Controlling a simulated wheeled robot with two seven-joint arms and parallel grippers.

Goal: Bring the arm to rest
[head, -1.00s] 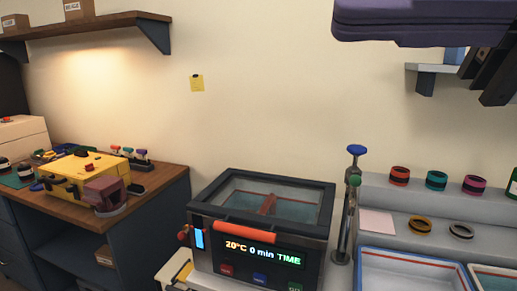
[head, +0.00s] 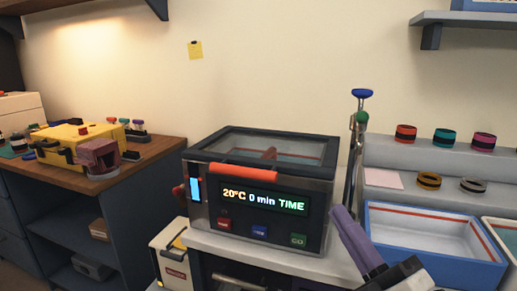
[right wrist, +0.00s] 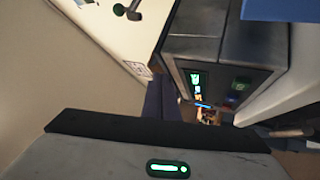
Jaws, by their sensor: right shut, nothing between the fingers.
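My right arm comes into the head view at the bottom right, in front of the bench. A purple link shows there, and the black-and-grey right gripper (head: 403,275) is partly cut off by the lower edge. It is shut and empty, in front of the blue-rimmed tray and touching nothing that I can make out. My left gripper is not in view.
A cleaner (head: 258,205) with a lit display stands in the middle, a metal stand (head: 354,150) beside it. A blue-rimmed tray (head: 430,235) lies at right below a grey rack (head: 395,150) with coloured rings. A yellow case (head: 75,140) sits on the left desk.

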